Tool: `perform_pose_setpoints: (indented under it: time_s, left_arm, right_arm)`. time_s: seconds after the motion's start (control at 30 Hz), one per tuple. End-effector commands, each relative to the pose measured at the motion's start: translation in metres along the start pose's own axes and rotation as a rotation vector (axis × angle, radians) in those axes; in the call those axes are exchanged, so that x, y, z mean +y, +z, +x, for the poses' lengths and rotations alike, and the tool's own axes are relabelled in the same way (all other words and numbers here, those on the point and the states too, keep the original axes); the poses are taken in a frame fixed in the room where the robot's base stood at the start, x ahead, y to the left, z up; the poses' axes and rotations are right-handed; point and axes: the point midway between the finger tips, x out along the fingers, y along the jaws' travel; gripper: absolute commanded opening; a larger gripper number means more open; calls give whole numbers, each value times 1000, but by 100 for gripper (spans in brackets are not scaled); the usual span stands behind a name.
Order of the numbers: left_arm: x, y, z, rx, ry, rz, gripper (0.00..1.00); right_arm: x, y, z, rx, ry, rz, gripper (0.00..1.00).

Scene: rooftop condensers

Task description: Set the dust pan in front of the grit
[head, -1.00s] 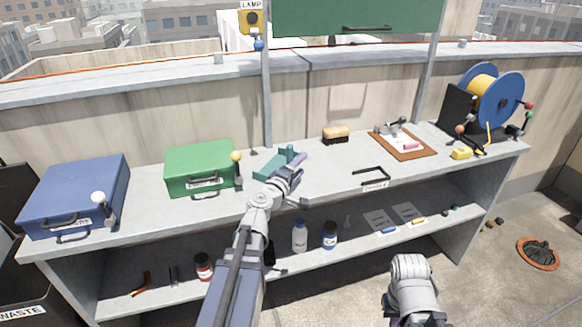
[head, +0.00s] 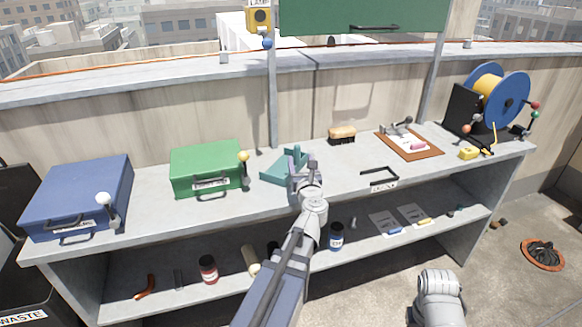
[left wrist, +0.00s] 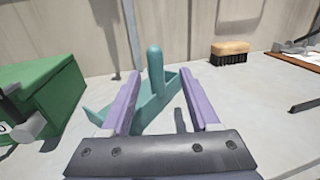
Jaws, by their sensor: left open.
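The teal dust pan (head: 277,173) lies on the bench, right of the green case. Its upright handle shows in the left wrist view (left wrist: 155,72). My left gripper (head: 301,166) is at the pan's right side in the head view. In the left wrist view its lilac fingers (left wrist: 158,92) are spread, with the pan's handle and tray seen between and just beyond them. Whether they touch the pan I cannot tell. I cannot clearly pick out the grit; small dark lumps (head: 498,223) lie on the floor at right. My right arm shows at bottom right, its gripper out of view.
The green case (head: 205,168) and blue case (head: 75,197) stand left. A brush (head: 342,135), a clipboard (head: 409,145), a black handle (head: 379,175) and a cable reel (head: 500,95) are to the right. The lower shelf holds bottles. A waste bin stands at bottom left.

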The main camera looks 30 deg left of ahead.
Motion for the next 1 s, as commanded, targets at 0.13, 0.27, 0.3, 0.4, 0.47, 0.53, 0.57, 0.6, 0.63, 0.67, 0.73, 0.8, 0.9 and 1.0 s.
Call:
perform_pose_setpoints:
  time_s: [0.13,0.27,0.3,0.4,0.47,0.53,0.57,0.6,0.63,0.67,0.73,0.8,0.9,1.0]
  left_arm:
    - [0,0,7,0,0,1,62]
    - [0,-1,21,0,1,2,62]
    - [0,-1,25,0,0,2,62]
    - [0,-1,27,0,-1,3,62]
    - [0,-1,27,0,-1,3,62]
    - [1,-2,30,0,-1,3,62]
    - [1,-3,33,0,-1,3,62]
    - [1,-5,37,0,-1,3,62]
    - [2,-6,40,0,0,3,62]
    - [2,-7,44,0,0,3,62]
    - [4,-10,54,0,0,3,62]
    - [5,-11,66,0,0,3,62]
    - [4,-10,77,0,-1,4,62]
    - [5,-10,79,0,-2,4,62]
  right_arm:
    - [0,0,0,0,0,0,0]
    - [0,0,1,0,0,0,0]
    - [0,0,1,0,0,0,0]
    - [0,0,1,0,0,0,0]
    - [0,0,1,0,0,0,0]
    - [0,0,3,0,0,0,0]
    - [0,0,3,0,0,0,0]
    - [0,0,5,0,0,0,0]
    - [-1,0,6,0,0,0,0]
    - [-1,0,7,0,0,0,0]
    - [-1,-1,10,0,0,0,0]
    - [-1,-1,11,0,0,0,0]
    - [-1,-1,10,0,0,0,0]
    - [-1,-1,10,0,0,0,0]
